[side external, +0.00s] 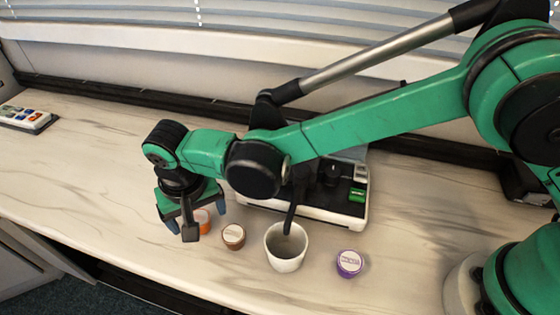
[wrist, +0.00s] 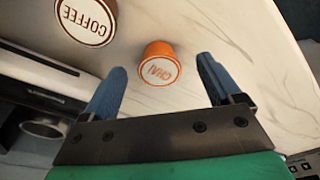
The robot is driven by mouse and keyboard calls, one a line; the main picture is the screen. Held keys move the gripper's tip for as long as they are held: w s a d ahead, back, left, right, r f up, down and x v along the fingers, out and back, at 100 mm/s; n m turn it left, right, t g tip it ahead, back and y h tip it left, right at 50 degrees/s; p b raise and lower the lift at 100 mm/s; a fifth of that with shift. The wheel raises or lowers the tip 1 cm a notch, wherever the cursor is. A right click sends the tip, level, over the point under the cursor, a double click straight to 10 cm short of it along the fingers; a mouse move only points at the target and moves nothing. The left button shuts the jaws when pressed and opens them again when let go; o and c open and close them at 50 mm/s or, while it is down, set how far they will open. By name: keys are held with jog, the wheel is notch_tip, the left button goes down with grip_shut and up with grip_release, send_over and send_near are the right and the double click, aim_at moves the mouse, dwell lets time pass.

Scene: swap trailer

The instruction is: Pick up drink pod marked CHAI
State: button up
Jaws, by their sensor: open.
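The drink pod marked CHAI is orange with a pale lid (wrist: 160,66) and stands on the counter; its lettering reads in the wrist view. In the side view the orange pod (side external: 203,222) is partly hidden behind my gripper. My gripper (wrist: 160,82) is open, with its two blue fingers on either side of the pod in the picture and nothing held between them. In the side view my gripper (side external: 195,222) points down over the pod. I cannot tell whether the fingertips are level with the pod or still above it.
A brown COFFEE pod (side external: 233,235) stands close to the right, and also shows in the wrist view (wrist: 86,20). Further right are a white cup (side external: 287,252) and a purple pod (side external: 349,263). A machine (side external: 352,207) stands behind. The counter (side external: 90,190) is clear at left.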

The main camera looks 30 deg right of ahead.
jog(key=shift+f, duration=0.3)
jog(key=shift+c, duration=0.3)
grip_shut()
